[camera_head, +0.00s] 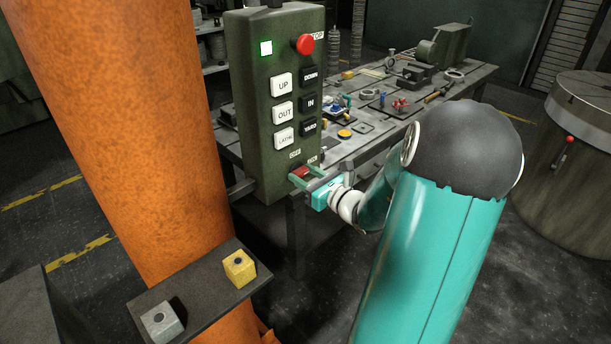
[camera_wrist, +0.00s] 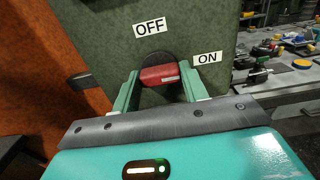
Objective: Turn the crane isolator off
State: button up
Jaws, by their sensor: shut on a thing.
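The crane isolator is a red handle on a dark round base, low on the green control box (camera_head: 262,150). The red isolator handle (camera_wrist: 160,75) lies nearly level in the wrist view, its right end toward the ON label (camera_wrist: 208,58). The OFF label (camera_wrist: 150,28) is above it. My gripper (camera_wrist: 161,84) has its two green fingers on either end of the handle, shut on it. In the head view the handle (camera_head: 300,171) is small and partly hidden by my gripper (camera_head: 301,174). A green light (camera_head: 266,48) is lit on the box.
An orange column (camera_head: 130,110) stands left of the box, with a shelf (camera_head: 205,293) holding a yellow block (camera_head: 239,268) and a grey block (camera_head: 161,321). A workbench (camera_head: 365,147) with tools and parts stands behind. A red button (camera_head: 305,44) is high on the box.

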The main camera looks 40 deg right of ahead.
jog(key=n, duration=0.4)
jog(key=shift+n, duration=0.3)
jog(key=n, duration=0.4)
jog(key=shift+n, duration=0.3)
jog(key=n, duration=0.4)
jog(key=shift+n, duration=2.4)
jog(key=o, duration=1)
jog(key=shift+s, duration=0.1)
